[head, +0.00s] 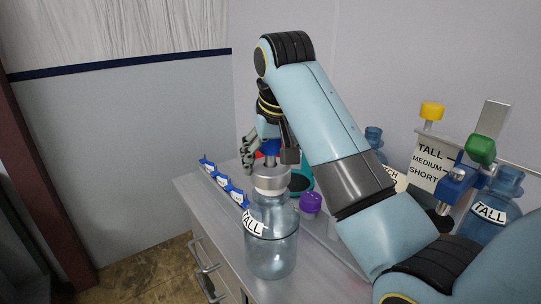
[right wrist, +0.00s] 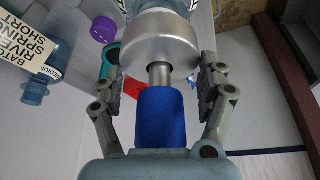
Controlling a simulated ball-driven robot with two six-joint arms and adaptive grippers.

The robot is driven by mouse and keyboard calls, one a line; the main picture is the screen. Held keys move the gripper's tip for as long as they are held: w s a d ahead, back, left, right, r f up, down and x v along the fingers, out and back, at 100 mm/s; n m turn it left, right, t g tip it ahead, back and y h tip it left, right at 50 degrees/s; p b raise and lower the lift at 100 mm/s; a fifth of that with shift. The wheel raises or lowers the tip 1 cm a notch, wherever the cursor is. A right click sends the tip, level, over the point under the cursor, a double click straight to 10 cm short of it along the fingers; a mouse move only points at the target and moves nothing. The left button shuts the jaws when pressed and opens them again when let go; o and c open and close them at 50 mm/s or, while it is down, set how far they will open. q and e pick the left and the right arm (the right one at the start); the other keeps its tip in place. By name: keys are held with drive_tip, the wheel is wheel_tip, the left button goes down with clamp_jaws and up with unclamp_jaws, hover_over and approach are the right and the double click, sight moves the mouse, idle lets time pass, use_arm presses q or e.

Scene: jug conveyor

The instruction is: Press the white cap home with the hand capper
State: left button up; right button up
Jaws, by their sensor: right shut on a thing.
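The hand capper has a blue handle (right wrist: 162,118) and a round metal head (right wrist: 158,48); the head also shows in the head view (head: 271,177). My right gripper (head: 268,150) is shut on the blue handle and holds the capper upright above a clear blue jug (head: 272,255) marked TALL. In the right wrist view, its fingers (right wrist: 162,88) lie on both sides of the handle. The metal head sits over the jug's mouth. A pale band (head: 270,191) under the head looks like the white cap, mostly hidden. I cannot tell how far it is seated. My left gripper is out of view.
A purple cap (head: 311,202) and a teal ring-shaped thing (head: 304,178) stand behind the jug. At right are a TALL/MEDIUM/SHORT sign (head: 428,164), coloured knobs and another TALL jug (head: 490,213). My right arm spans the middle.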

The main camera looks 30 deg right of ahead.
drive_tip(key=shift+f+p, duration=0.3)
drive_tip(key=shift+f, duration=0.4)
idle(2.5)
drive_tip(key=shift+r, duration=0.15)
drive_tip(key=shift+r, duration=3.65)
